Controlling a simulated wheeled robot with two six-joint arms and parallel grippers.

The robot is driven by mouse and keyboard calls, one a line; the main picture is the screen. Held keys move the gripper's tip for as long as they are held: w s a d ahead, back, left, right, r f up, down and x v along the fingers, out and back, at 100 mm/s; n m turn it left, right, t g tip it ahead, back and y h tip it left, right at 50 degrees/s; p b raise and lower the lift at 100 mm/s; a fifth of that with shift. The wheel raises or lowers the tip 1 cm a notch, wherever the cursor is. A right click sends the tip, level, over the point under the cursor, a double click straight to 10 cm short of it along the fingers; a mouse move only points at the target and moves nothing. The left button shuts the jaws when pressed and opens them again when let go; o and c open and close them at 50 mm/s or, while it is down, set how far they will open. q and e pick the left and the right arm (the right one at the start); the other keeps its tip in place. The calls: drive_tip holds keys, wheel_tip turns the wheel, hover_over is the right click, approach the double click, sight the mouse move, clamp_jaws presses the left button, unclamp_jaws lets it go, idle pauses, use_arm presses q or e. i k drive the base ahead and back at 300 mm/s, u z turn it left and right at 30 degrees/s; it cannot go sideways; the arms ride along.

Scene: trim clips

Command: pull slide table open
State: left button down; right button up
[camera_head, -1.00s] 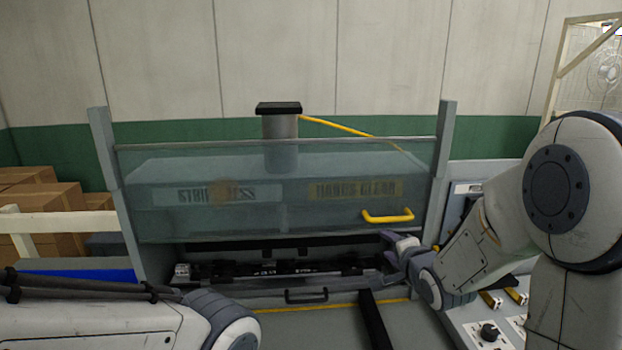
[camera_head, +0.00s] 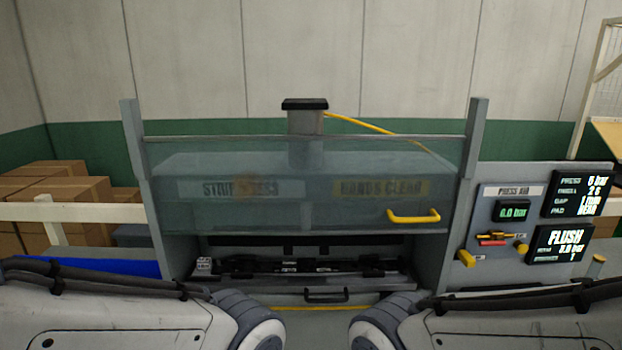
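The slide table (camera_head: 385,291) sits low in the opening of the press, below the clear guard. It carries a black strip fixture (camera_head: 310,266) along its top. A dark bar handle (camera_head: 326,296) is on its front face, near the middle. The clear guard (camera_head: 300,218) with a yellow handle (camera_head: 414,217) hangs above the opening. My two arms come in low from the left and the right. Both grippers are out of the picture, below its lower edge. Nothing of mine touches the handle in view.
A press panel (camera_head: 507,224) with levers and displays (camera_head: 562,243) stands at the right. Cardboard boxes (camera_head: 70,195) and a white rail (camera_head: 85,212) are at the left. Grey posts (camera_head: 140,180) flank the guard. The space before the handle, between my arms, is clear.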

sight(369, 281)
drive_tip(key=u, duration=2.15)
drive_tip(key=i, duration=0.7)
drive_tip(key=z, duration=2.65)
